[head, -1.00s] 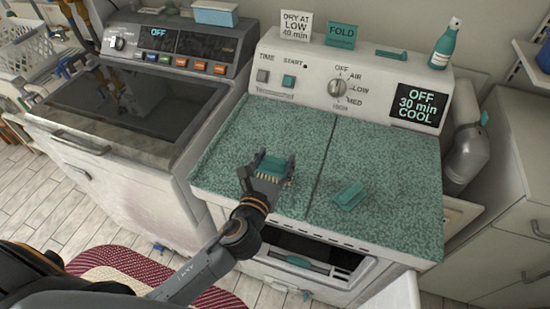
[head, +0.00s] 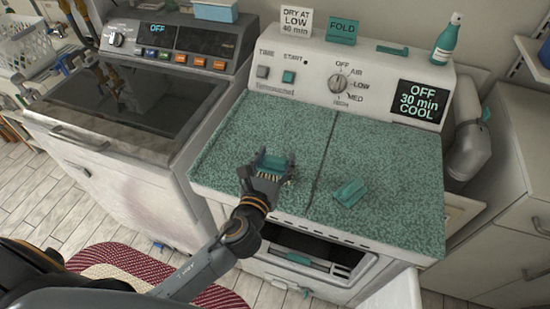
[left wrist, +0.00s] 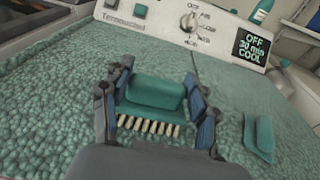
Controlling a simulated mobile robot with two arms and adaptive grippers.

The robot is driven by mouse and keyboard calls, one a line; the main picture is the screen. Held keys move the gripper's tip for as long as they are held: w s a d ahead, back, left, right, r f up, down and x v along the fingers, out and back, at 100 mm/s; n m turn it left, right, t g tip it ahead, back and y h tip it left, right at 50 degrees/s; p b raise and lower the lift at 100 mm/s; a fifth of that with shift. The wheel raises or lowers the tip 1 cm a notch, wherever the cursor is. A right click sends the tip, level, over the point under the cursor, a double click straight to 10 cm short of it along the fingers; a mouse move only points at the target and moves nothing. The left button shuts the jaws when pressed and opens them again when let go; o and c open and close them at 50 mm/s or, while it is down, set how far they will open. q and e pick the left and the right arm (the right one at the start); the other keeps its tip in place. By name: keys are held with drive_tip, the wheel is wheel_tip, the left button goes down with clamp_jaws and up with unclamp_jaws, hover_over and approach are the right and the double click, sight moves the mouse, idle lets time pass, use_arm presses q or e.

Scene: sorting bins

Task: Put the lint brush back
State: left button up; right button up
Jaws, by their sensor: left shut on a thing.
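The lint brush (head: 274,162) is a teal block with a row of pale bristles. My left gripper (head: 268,164) is shut on it over the left half of the dryer's green speckled top (head: 390,170). In the left wrist view the brush (left wrist: 155,93) sits between the two fingers, bristles toward the camera. I cannot tell whether it touches the top. A second teal piece (head: 350,191), with a raised ridge, lies on the right half; it also shows in the left wrist view (left wrist: 259,137). My right gripper is not in view.
On the dryer's console (head: 300,62) stand a "FOLD" sign (head: 342,31), a "DRY AT LOW" sign (head: 296,22), a flat teal piece (head: 392,49) and a teal bottle (head: 446,42). A washer (head: 130,110) stands left. The speckled top is otherwise clear.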

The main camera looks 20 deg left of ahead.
use_arm(q)
drive_tip(key=shift+f, duration=0.1)
drive_tip(key=o, duration=1.8)
drive_tip(key=shift+s, duration=0.25)
drive_tip(key=s+r, duration=0.1)
drive_tip(key=s, duration=1)
drive_tip(key=shift+s, duration=0.25)
